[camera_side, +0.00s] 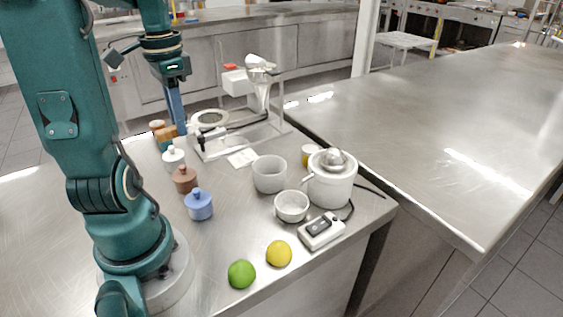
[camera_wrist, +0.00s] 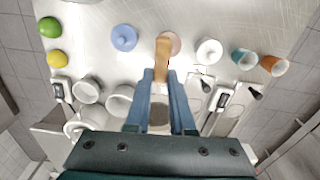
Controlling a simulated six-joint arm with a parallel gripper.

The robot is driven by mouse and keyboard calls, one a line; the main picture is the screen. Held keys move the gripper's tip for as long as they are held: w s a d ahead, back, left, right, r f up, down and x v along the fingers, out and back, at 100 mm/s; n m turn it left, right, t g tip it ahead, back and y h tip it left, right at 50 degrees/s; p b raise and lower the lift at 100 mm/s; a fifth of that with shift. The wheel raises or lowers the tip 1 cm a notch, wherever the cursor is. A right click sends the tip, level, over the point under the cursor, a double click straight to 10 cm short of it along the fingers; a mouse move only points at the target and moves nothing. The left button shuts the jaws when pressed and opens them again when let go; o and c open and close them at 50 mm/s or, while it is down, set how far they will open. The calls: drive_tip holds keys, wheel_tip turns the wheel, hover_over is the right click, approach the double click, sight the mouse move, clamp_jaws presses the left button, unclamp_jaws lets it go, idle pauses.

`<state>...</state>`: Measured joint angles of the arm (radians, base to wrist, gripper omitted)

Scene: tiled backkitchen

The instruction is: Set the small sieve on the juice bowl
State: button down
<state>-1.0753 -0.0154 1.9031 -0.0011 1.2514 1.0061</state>
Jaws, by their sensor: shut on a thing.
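My gripper (camera_wrist: 161,76) is shut on a tan, wood-like handle (camera_wrist: 163,58), seemingly the small sieve's. A grey-brown patch (camera_wrist: 158,115) shows between the blue fingers and may be its mesh. In the side view my gripper (camera_side: 179,128) is low at the back left, near the small jars, and the sieve is not clear there. A larger white bowl (camera_side: 269,174) stands left of the juicer, and a smaller pale bowl (camera_side: 291,207) stands in front. Both show in the wrist view, smaller (camera_wrist: 87,90) and larger (camera_wrist: 121,101). Which is the juice bowl I cannot tell.
A white juicer (camera_side: 331,182) with a metal dome stands at the right. A control box (camera_side: 321,231), lemon (camera_side: 279,253) and lime (camera_side: 242,274) lie in front. Blue (camera_side: 198,204), brown (camera_side: 185,179) and white (camera_side: 173,158) jars line the left. A stand (camera_side: 245,135) is behind.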

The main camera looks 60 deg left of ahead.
drive_tip(key=d+f+m, duration=0.1)
drive_tip(key=d+f, duration=0.2)
drive_tip(key=d, duration=0.1)
drive_tip(key=d+f+m, duration=0.1)
drive_tip(key=d+f, duration=0.1)
drive_tip(key=d, duration=0.3)
drive_tip(key=d+f+m, duration=0.1)
drive_tip(key=d+f, duration=0.2)
drive_tip(key=d, duration=0.1)
drive_tip(key=shift+w+d+f, duration=0.25)
drive_tip(key=shift+w+f, duration=0.05)
drive_tip(key=shift+w, duration=0.05)
drive_tip(key=shift+d+m, duration=0.2)
drive_tip(key=shift+m, duration=0.1)
drive_tip(key=shift+w+d+f, duration=0.2)
drive_tip(key=shift+w+f, duration=0.25)
drive_tip(key=shift+f, duration=0.1)
drive_tip(key=shift+w+d+f, duration=0.15)
drive_tip(key=shift+w+f, duration=0.25)
drive_tip(key=shift+f, duration=0.1)
drive_tip(key=shift+w+d, duration=0.25)
drive_tip(key=shift+w, duration=0.7)
drive_tip(key=shift+w+d, duration=0.2)
drive_tip(key=shift+w, duration=0.7)
drive_tip(key=shift+w+d, duration=0.25)
drive_tip(key=shift+w, duration=0.7)
drive_tip(key=shift+f, duration=0.65)
drive_tip(key=shift+f, duration=0.25)
drive_tip(key=c, duration=0.7)
unclamp_jaws()
